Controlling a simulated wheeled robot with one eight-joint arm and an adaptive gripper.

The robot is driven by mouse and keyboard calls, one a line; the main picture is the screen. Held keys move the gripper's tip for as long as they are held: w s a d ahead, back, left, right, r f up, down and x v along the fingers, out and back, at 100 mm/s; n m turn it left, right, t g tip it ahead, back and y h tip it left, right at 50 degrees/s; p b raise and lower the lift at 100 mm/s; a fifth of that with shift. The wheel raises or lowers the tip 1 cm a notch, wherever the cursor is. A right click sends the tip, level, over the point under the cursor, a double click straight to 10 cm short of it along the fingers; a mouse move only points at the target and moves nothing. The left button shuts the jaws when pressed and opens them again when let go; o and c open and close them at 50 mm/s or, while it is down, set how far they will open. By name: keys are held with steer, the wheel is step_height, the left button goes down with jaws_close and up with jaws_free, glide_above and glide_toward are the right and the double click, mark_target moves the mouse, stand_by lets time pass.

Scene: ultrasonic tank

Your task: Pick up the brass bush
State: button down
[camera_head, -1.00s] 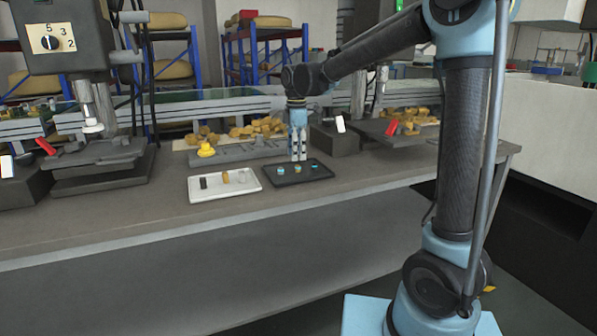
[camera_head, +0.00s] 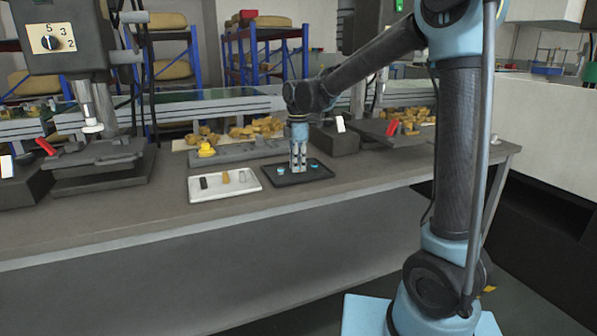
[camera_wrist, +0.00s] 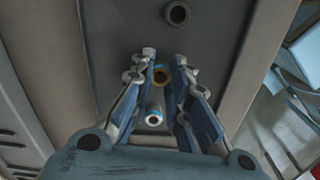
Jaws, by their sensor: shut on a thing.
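The brass bush (camera_wrist: 160,75) is a small yellowish ring between my fingertips in the wrist view. My gripper (camera_head: 298,168) points straight down over the middle of the dark tray (camera_head: 296,182) and is shut on the bush. In the head view the fingers hide the bush. In the wrist view the gripper (camera_wrist: 163,70) has one finger on each side of it. I cannot tell whether the bush touches the tray.
Two other small parts stand on the dark tray: a cyan-topped one at left (camera_head: 281,170) and another at right (camera_head: 314,166). A white tray (camera_head: 222,195) with a black, a brass and a grey part lies to the left. A dark block (camera_head: 335,139) stands behind.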

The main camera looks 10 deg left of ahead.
step_height(320, 180, up, 10)
stand_by(0.7)
